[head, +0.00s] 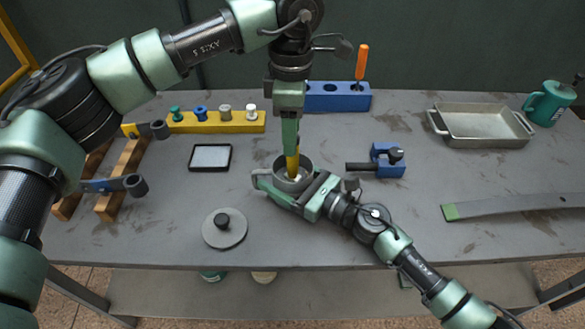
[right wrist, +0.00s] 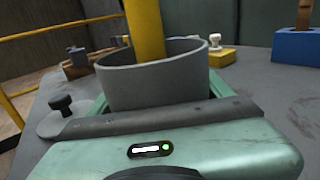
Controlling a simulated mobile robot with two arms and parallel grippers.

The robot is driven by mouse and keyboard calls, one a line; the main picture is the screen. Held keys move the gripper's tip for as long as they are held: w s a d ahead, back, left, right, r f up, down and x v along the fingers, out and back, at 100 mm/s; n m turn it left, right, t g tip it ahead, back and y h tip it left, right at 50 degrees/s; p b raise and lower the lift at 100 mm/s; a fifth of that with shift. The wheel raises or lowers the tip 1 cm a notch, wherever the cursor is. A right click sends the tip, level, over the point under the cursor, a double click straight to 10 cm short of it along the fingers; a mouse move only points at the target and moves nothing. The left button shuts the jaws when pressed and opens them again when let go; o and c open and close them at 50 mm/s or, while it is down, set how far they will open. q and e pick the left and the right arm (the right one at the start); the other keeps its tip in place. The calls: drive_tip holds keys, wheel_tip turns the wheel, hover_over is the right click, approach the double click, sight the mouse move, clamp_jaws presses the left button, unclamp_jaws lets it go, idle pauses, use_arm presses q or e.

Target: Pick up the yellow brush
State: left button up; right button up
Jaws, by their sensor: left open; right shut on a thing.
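The yellow brush (head: 292,166) stands in a round grey cup (head: 279,163) near the middle of the bench. In the right wrist view its yellow shaft (right wrist: 145,30) rises out of the grey cup (right wrist: 150,85) and runs off the top edge. Its lower end is hidden inside the cup. My left gripper (head: 291,150) points down from above at the brush's upper part, its jaws open. I cannot tell whether its fingers touch the brush. My right gripper (head: 288,188) is shut on the cup from the front, with green finger parts on both sides of it.
A black-knobbed grey disc (head: 224,229) lies front left, a framed pad (head: 210,158) behind it. A yellow rack (head: 190,127) and blue block (head: 340,98) stand behind. A blue clamp (head: 388,160), metal tray (head: 480,143), green mug (head: 549,103) and grey strip (head: 510,205) are right.

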sight(293, 162)
use_arm(q)
wheel_tip(293, 162, down, 9)
drive_tip(key=shift+w+d+r, duration=0.1)
clamp_jaws()
idle(0.4)
